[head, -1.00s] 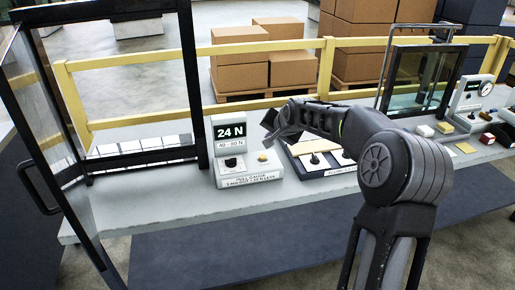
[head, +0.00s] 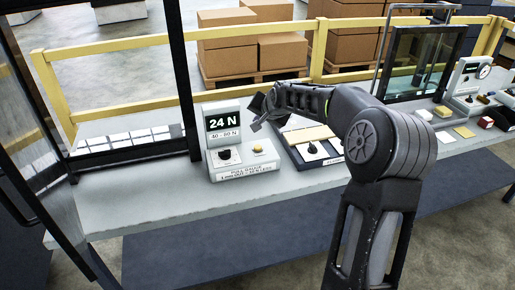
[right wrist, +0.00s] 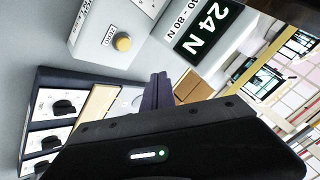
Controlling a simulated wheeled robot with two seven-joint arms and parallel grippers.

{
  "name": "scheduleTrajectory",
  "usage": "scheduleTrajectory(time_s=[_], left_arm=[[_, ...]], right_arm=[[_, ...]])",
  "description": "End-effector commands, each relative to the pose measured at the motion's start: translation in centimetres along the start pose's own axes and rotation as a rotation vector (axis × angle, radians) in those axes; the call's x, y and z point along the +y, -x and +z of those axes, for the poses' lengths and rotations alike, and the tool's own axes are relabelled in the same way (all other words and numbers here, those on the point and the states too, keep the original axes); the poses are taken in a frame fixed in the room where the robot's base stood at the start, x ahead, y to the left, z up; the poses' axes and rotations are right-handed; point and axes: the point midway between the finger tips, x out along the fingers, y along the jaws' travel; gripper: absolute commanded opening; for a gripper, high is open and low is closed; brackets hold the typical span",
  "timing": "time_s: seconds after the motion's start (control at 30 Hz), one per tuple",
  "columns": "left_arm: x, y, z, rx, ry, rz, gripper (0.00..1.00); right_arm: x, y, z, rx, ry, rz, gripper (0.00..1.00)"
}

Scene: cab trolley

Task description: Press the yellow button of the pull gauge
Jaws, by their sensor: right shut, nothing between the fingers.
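The pull gauge (head: 240,165) stands on the bench left of centre in the head view. Its dark display reads 24 N, with a plate marked 40 - 80 N below. Its yellow button (head: 257,148) is on the right of its base, beside a black knob (head: 228,157). In the right wrist view the yellow button (right wrist: 123,43) shows beside a label reading ZERO. My right gripper (head: 256,122) is above and slightly right of the gauge, apart from the button. Its fingers (right wrist: 158,88) are shut and empty. My left gripper is not in view.
A panel with black knobs (head: 312,148) and a tan block sits right of the gauge. A dark-framed door (head: 188,80) stands at left. A glass-panelled frame (head: 420,60) and small blocks are at right. A yellow rail (head: 290,78) runs behind the bench.

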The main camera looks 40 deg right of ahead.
Motion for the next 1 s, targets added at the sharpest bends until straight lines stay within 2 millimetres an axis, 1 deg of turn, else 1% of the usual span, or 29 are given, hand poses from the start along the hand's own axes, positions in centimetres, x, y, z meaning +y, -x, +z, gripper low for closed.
scheduleTrajectory(time_s=[0.03,0.4,0.5,0.67,1.0], left_arm=[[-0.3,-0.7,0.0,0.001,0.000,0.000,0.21],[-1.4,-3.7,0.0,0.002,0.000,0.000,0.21],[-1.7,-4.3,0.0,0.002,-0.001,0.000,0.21],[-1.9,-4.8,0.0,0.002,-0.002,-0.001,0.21],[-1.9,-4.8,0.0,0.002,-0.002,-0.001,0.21]], right_arm=[[0.5,-0.7,0.5,-0.001,0.000,0.001,0.00],[3.0,-4.2,3.0,0.000,0.001,-0.001,0.00],[3.4,-4.7,3.5,-0.001,0.001,-0.001,0.00],[3.7,-5.2,3.8,-0.001,0.001,0.000,0.00],[3.7,-5.2,3.8,0.000,0.001,0.000,0.00]])
